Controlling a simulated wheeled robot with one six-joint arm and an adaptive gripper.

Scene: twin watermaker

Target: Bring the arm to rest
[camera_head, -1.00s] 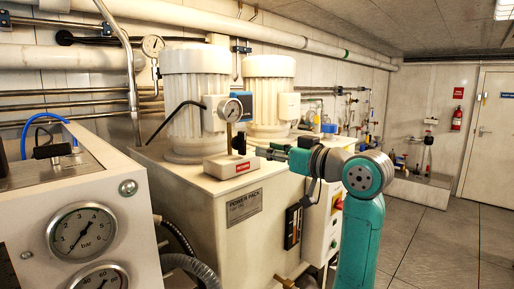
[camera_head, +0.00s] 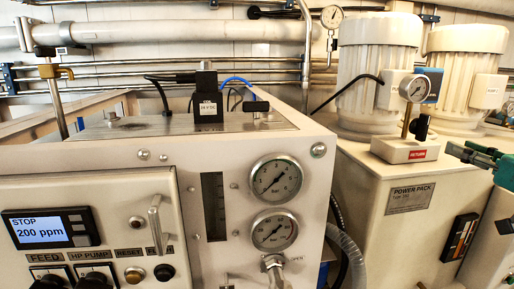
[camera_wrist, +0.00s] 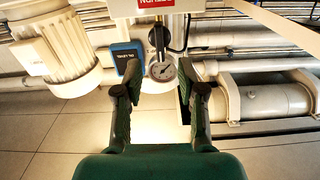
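My gripper (camera_wrist: 165,82) shows in the wrist view with its two dark green fingers spread apart and nothing held between them. A small round pressure gauge (camera_wrist: 162,71) and a blue tag (camera_wrist: 127,58) appear beyond the fingertips, in a view that looks upside down. In the head view only a green end part of my arm shows at the right edge, near the power pack cabinet (camera_head: 400,225). The rest of my arm is out of that view.
The watermaker panel (camera_head: 110,165) fills the left and middle, with a display reading "STOP 200 ppm" (camera_head: 48,229) and two gauges (camera_head: 276,179). White motors (camera_head: 378,70) and a gauge on a red-labelled block (camera_head: 404,150) stand on the power pack. Pipes run along the wall.

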